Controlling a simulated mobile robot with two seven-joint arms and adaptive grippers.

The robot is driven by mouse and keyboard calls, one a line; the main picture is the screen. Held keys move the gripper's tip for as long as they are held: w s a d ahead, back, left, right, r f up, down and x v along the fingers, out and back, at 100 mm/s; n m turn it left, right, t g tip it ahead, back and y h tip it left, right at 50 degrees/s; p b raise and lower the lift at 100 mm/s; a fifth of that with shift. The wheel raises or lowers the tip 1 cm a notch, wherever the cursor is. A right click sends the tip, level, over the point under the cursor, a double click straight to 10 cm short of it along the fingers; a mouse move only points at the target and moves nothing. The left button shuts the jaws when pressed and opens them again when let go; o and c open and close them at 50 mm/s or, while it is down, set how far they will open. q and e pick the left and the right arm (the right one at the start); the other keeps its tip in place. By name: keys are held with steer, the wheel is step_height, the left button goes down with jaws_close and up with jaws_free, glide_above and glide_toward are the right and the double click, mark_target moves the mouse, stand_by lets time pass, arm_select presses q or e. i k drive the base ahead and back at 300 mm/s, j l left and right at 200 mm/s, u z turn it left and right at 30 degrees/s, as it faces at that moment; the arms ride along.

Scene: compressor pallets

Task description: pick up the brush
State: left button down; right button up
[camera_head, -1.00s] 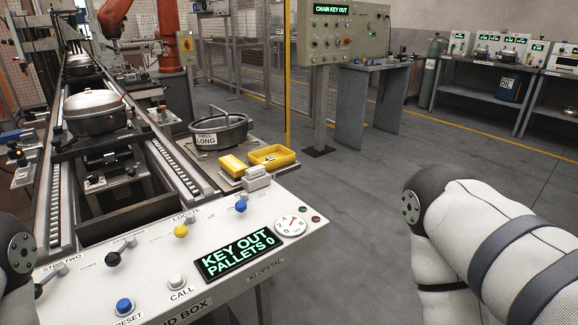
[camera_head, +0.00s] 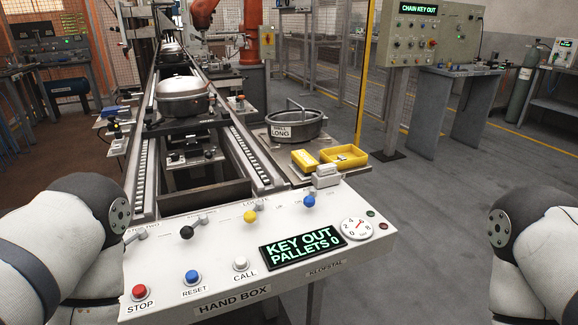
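I cannot make out a brush for certain. A small pale grey block-like object (camera_head: 326,176) sits at the back edge of the hand box (camera_head: 215,283), just in front of two yellow bins (camera_head: 350,162); I cannot tell what it is. Parts of my left and right arms show at the lower left and right edges, away from these objects. Neither gripper is in view.
A round dark pan labelled LONG (camera_head: 297,125) stands behind the yellow bins. A conveyor (camera_head: 236,137) carries a silver compressor dome (camera_head: 181,86). The control panel (camera_head: 431,38) stands at the back right. Open grey floor (camera_head: 440,210) lies right of the hand box.

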mark_target(305, 161)
steer(key=i+l+u, duration=0.15)
steer(key=l+u, duration=0.2)
steer(key=l, duration=0.2)
steer(key=i+l+u, duration=0.15)
steer(key=l+u, duration=0.2)
steer(key=l, duration=0.2)
steer(key=l+u, duration=0.4)
steer(key=l, duration=0.15)
